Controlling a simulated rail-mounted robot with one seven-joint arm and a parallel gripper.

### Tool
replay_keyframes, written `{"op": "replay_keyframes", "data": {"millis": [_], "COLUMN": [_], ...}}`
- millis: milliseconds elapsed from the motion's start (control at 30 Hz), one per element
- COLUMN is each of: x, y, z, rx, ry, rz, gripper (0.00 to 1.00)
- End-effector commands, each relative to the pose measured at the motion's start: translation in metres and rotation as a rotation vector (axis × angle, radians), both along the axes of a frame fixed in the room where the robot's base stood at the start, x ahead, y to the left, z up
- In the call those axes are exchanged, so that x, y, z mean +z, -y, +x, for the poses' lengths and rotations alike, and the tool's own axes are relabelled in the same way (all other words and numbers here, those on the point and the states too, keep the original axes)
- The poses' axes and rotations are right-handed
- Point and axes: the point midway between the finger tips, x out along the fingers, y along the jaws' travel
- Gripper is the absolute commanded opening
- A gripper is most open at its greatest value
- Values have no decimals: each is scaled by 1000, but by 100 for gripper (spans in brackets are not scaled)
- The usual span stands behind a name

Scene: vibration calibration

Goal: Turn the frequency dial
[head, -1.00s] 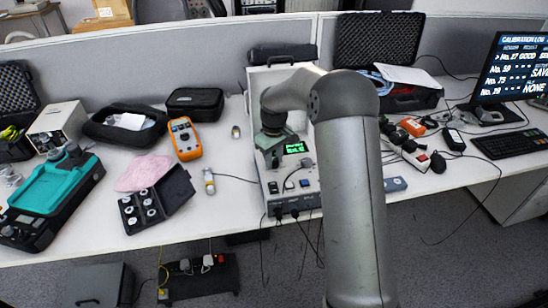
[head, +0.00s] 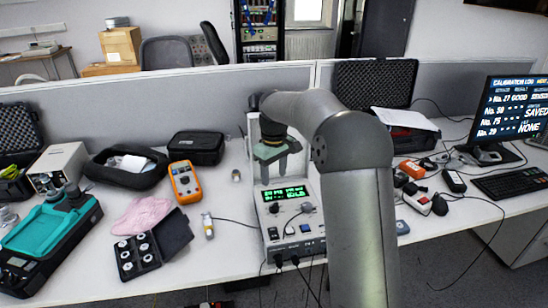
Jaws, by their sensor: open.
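The calibrator box (head: 288,247) stands on the desk in the middle of the head view, with a lit green display (head: 285,193) on its sloped panel. Below the display are a knob at the left (head: 274,208) and a knob at the right (head: 307,207); their labels are too small to read, so I cannot tell which is the frequency dial. My gripper (head: 274,176) points down, open and empty, above the back of the panel. It appears apart from both knobs. My arm hides part of the box's right side and back.
An orange multimeter (head: 185,181), an open black weight case (head: 138,256) and a pink cloth (head: 141,215) lie to the left. A monitor (head: 512,112) showing a calibration log stands at the right. A cable (head: 236,221) runs along the desk to the box. A grey partition is behind.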

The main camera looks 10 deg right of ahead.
Motion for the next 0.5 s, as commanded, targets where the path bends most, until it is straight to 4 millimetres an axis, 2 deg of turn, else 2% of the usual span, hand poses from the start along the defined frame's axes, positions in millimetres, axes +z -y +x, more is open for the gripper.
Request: {"op": "replay_keyframes", "data": {"millis": [33, 200, 300, 500], "x": [12, 41, 51, 58], "y": [0, 0, 0, 0], "z": [1, 1, 0, 0], "rx": [0, -1, -1, 0], "ry": [4, 2, 2, -1], "rz": [0, 0, 1, 1], "gripper": [52, 52, 52, 52]}}
